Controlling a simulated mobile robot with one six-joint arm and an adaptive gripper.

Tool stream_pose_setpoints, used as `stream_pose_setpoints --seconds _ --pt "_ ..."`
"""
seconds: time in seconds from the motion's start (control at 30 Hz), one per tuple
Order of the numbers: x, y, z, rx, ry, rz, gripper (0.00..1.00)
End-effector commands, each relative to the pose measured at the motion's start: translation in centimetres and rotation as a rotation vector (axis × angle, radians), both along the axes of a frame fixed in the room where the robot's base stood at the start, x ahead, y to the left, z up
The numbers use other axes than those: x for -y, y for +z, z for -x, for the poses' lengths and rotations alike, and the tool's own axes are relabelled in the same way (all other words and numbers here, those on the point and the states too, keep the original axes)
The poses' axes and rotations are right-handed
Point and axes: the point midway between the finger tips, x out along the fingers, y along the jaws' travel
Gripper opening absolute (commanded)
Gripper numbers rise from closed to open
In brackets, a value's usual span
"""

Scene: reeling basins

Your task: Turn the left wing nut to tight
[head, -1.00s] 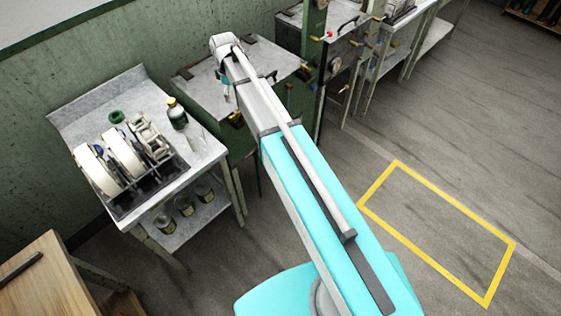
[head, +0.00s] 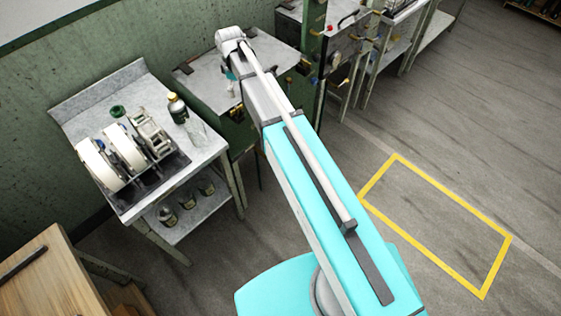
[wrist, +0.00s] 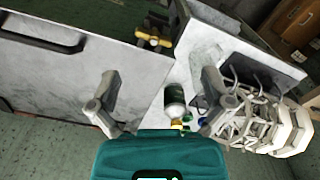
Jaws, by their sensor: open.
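A brass wing nut (wrist: 153,39) shows in the wrist view beside the edge of a grey metal lid (wrist: 85,55). In the head view a brass fitting (head: 237,113) sits on the front of the green, grey-topped basin (head: 206,75), just below my gripper; it looks like the same nut. My gripper (wrist: 160,75) is open, with its two grey fingers spread and nothing between them. The nut lies beyond the fingertips, between their lines, and does not touch them. In the head view only part of my gripper (head: 231,86) shows, over the basin top. The nut's exact angle is too small to tell.
Left of the basin stands a metal table (head: 102,82) with white reels (head: 124,148) in a rack and a dark bottle (head: 177,108). A green post (head: 314,40) and further benches stand to the right. The floor inside the yellow outline (head: 440,222) is clear.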

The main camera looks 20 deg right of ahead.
Motion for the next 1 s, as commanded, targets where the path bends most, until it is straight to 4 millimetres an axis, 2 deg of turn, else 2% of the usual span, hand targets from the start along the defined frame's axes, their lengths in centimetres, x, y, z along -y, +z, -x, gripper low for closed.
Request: stream_pose_setpoints --seconds 0.03,1.0 --pt "0.4 -0.9 0.8 0.0 -0.021 0.0 1.0" --pt "4.9 -8.7 10.3 0.0 -0.434 0.0 1.0"
